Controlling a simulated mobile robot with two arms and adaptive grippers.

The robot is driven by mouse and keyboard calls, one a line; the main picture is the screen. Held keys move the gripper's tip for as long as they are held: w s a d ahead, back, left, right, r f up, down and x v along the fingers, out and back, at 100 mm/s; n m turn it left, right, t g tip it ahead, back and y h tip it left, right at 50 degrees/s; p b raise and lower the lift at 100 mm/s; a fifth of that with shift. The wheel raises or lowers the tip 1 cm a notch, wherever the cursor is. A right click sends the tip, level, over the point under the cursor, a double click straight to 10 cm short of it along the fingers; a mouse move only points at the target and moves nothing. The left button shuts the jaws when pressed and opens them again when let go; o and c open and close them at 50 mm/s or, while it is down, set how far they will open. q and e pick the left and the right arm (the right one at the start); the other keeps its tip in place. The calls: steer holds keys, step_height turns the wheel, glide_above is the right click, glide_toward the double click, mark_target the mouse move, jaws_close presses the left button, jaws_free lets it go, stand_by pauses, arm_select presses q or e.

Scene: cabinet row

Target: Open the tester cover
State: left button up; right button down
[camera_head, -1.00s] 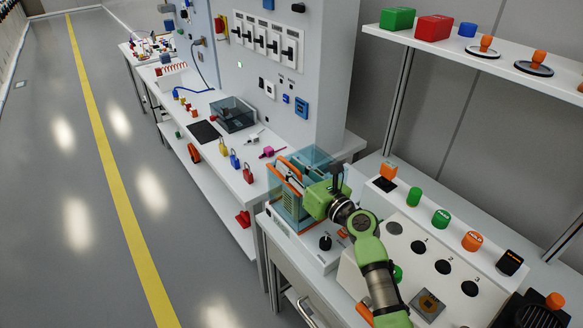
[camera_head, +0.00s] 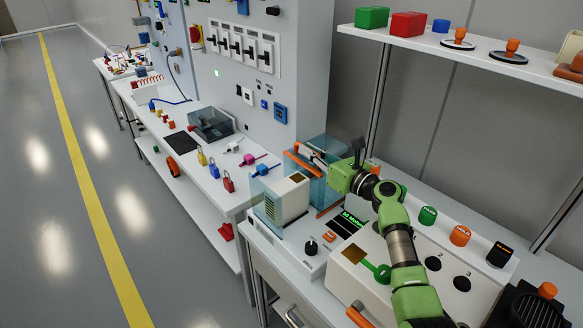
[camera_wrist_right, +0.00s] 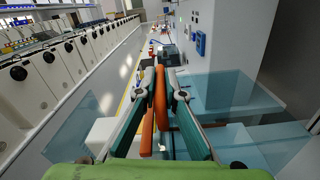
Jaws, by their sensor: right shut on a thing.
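The tester (camera_head: 286,203) is a white box with a vented side, on the bench in the middle of the head view. Its clear blue cover (camera_head: 322,192), with orange trim, stands raised and swung to the right of the white box. My right gripper (camera_head: 318,156) is at the top of the cover, shut on its orange handle (camera_head: 304,166). In the right wrist view the orange handle (camera_wrist_right: 160,95) lies between the two fingers, and the see-through cover (camera_wrist_right: 232,92) spreads to the right. My left gripper is in neither view.
A black knob (camera_head: 311,247) and a dark display with green text (camera_head: 349,220) are in front of the tester. Padlocks, one red (camera_head: 228,182), lie on the bench to the left. A shelf (camera_head: 460,50) overhangs at the upper right. A grey wall panel stands behind.

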mark_target(319, 146)
steer(key=shift+w+d+b, duration=0.3)
steer(key=shift+w+d, duration=0.25)
steer(key=shift+d, duration=0.2)
steer(key=shift+w+d+b, duration=0.25)
steer(key=shift+w+d, duration=0.25)
steer(key=shift+d, duration=0.25)
steer(key=c, duration=2.1)
jaws_free()
steer(key=shift+c, duration=0.2)
step_height(319, 146, up, 10)
